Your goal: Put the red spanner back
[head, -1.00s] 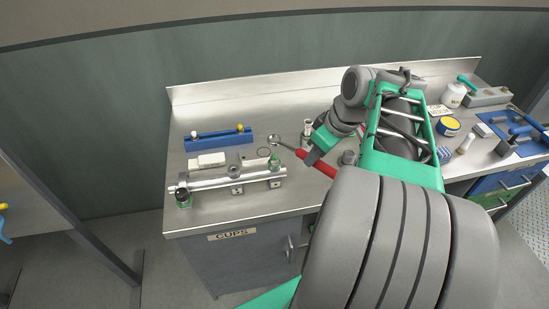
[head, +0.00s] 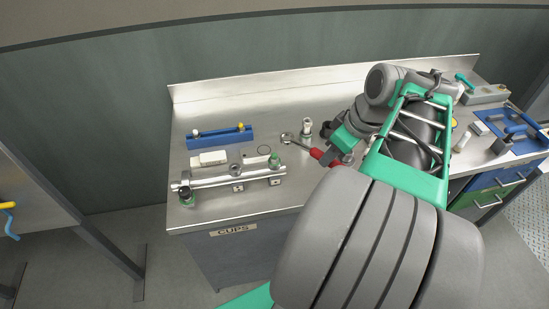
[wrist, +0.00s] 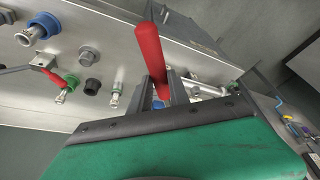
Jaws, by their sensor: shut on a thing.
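My gripper (head: 332,157) is shut on the red handle of the red spanner (head: 317,153) above or close to the steel bench top. The spanner's grey ring end (head: 288,138) points left and toward the back in the head view. In the wrist view, the red handle (wrist: 149,50) sits between the two fingers of my gripper (wrist: 162,90) and sticks up past them. The spanner's far part is mostly hidden there. The exact gap between spanner and bench cannot be told.
A steel fitting (head: 307,128) stands just behind the spanner. A blue tray (head: 525,145) is at far right. Another red-and-grey item (wrist: 50,75) shows in the wrist view.

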